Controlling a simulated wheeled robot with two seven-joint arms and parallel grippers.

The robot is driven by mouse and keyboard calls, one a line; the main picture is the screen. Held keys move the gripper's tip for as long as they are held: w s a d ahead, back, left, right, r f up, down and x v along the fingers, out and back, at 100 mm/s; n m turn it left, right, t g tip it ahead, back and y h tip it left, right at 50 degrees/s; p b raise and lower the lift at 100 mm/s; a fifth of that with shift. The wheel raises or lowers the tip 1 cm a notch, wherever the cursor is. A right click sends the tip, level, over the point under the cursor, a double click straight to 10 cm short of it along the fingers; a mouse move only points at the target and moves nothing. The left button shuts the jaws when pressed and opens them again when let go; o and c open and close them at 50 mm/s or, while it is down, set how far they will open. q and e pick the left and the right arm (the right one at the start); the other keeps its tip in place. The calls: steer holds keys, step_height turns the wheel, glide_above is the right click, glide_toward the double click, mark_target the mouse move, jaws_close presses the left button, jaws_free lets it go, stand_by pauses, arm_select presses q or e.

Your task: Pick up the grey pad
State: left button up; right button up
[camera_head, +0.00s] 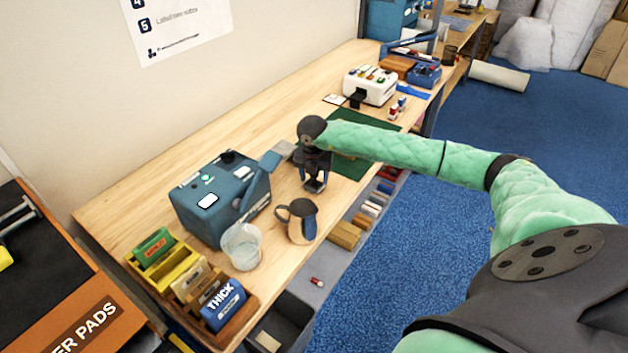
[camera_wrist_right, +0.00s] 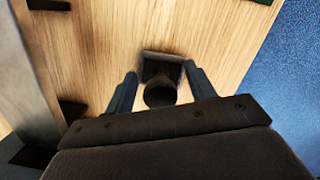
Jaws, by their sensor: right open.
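My right gripper (camera_head: 315,175) points down over the wooden bench, between the blue machine and the green mat. In the right wrist view its two blue fingers (camera_wrist_right: 160,84) are apart. A small grey, square-based piece with a dark round knob (camera_wrist_right: 162,64) is between and just beyond the fingertips; it looks like the grey pad. It shows in the head view (camera_head: 314,187) just below the fingers. A gap shows on each side of it, and I cannot tell whether either finger touches it. My left gripper is out of view.
The blue machine (camera_head: 205,205) with its lever stands left of the gripper. The green mat (camera_head: 352,164) lies behind.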

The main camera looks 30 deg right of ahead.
steer(key=c, duration=1.1)
steer(key=shift+o, duration=0.2)
